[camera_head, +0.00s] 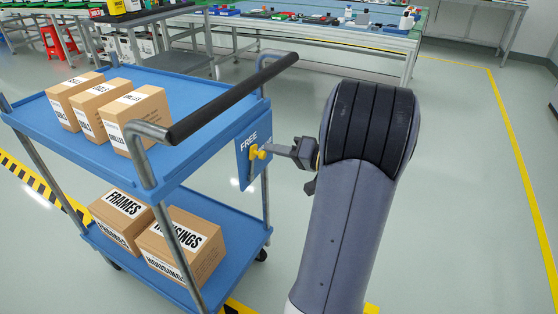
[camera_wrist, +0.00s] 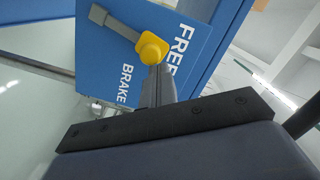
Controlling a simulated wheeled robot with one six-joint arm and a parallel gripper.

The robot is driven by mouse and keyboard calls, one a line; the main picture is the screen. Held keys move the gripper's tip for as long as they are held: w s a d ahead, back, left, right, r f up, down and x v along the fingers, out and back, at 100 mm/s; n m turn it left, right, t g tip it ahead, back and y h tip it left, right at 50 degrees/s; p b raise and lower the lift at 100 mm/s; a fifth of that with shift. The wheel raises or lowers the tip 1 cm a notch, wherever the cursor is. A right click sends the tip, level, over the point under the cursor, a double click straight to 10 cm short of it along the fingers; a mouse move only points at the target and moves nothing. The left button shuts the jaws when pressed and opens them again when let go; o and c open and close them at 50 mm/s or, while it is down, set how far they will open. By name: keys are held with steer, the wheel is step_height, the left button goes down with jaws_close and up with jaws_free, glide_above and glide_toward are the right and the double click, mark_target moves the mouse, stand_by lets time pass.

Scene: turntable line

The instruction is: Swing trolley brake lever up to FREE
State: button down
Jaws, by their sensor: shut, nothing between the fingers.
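The brake lever is a grey bar (camera_wrist: 118,28) with a yellow knob (camera_wrist: 152,47), on a blue plate (camera_wrist: 95,55) marked FREE and BRAKE. In the wrist view the bar slants from its grey end block, and the knob lies beside the word FREE, away from BRAKE. In the head view the yellow knob (camera_head: 254,152) shows just below FREE on the trolley's plate (camera_head: 243,168). My gripper (camera_head: 268,150) is shut and empty, its fingertips against or right in front of the knob. The fingers (camera_wrist: 158,85) also show in the wrist view. Whether they touch cannot be told.
The blue trolley (camera_head: 215,88) carries several cardboard boxes on two shelves. Its dark push handle (camera_head: 230,100) runs above the plate, left of my arm. A workbench (camera_head: 330,38) stands behind. The floor to the right is clear, with a yellow line (camera_head: 520,160).

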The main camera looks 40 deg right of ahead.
steer(key=shift+s+a+n+b, duration=0.2)
steer(key=shift+a+n+b, duration=0.25)
steer(key=shift+b, duration=0.15)
steer(key=shift+s+a+r+b, duration=0.15)
steer(key=shift+a+r+b, duration=0.05)
steer(key=shift+a+b, duration=0.2)
